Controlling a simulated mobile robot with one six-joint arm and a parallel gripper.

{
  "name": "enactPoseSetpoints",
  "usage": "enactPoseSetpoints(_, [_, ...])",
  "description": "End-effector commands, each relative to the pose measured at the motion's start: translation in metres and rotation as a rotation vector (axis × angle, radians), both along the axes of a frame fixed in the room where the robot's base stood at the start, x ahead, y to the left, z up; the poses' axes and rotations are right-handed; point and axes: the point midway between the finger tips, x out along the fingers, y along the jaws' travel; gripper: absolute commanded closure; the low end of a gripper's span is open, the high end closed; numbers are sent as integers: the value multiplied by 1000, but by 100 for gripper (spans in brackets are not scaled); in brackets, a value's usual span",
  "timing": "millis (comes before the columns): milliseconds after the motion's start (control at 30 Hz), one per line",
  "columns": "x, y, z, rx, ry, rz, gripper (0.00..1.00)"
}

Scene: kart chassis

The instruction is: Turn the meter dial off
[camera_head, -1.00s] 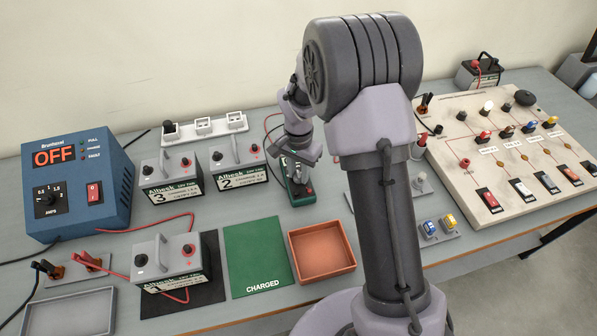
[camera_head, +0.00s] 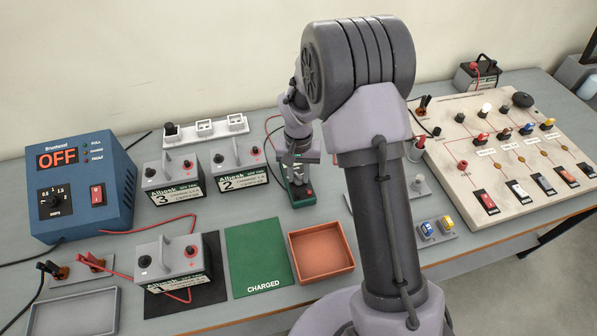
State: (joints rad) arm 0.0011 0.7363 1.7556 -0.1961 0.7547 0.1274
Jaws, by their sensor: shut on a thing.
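The meter (camera_head: 303,199) is a small dark green box with a red part near its front, lying at the back middle of the bench, left of my arm. My gripper (camera_head: 296,170) points down at the upper part of the meter and is shut on its dial. The dial itself is hidden behind the jaws, so I cannot read its setting. The meter's display is also not readable here.
A blue charger (camera_head: 80,187) reading OFF stands at the left. Grey batteries (camera_head: 240,167) stand left of the meter. An orange tray (camera_head: 321,252) and a green CHARGED mat (camera_head: 257,258) lie in front. A switch board (camera_head: 510,150) is at the right.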

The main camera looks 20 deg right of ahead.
Motion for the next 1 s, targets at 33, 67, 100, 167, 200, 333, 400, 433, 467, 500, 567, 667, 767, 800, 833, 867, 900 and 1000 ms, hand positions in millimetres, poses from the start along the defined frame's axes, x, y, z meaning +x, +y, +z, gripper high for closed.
enactPoseSetpoints(33, [0,0,2,0,-1,34,100])
enactPoseSetpoints(67, [0,0,2,0,-1,57,100])
enactPoseSetpoints(100, [0,0,1,0,0,86,100])
enactPoseSetpoints(167, [0,0,1,0,0,126,100])
enactPoseSetpoints(200, [0,0,1,0,0,152,100])
enactPoseSetpoints(333, [0,0,1,0,1,221,100])
enactPoseSetpoints(400, [0,0,1,0,1,251,100])
enactPoseSetpoints(433, [0,0,1,0,1,262,100])
enactPoseSetpoints(467, [0,0,1,0,0,272,100])
enactPoseSetpoints(500, [0,0,1,0,0,283,100])
enactPoseSetpoints(567, [0,0,0,0,0,298,100])
enactPoseSetpoints(667, [0,0,0,0,0,314,100])
enactPoseSetpoints(767, [0,0,0,0,0,322,100])
enactPoseSetpoints(800, [0,0,0,0,0,324,100])
enactPoseSetpoints(833, [0,0,0,0,0,325,100])
enactPoseSetpoints(867, [0,0,0,0,0,325,100])
enactPoseSetpoints(900, [0,0,0,0,0,325,100])
enactPoseSetpoints(1000, [0,0,0,0,0,325,100])
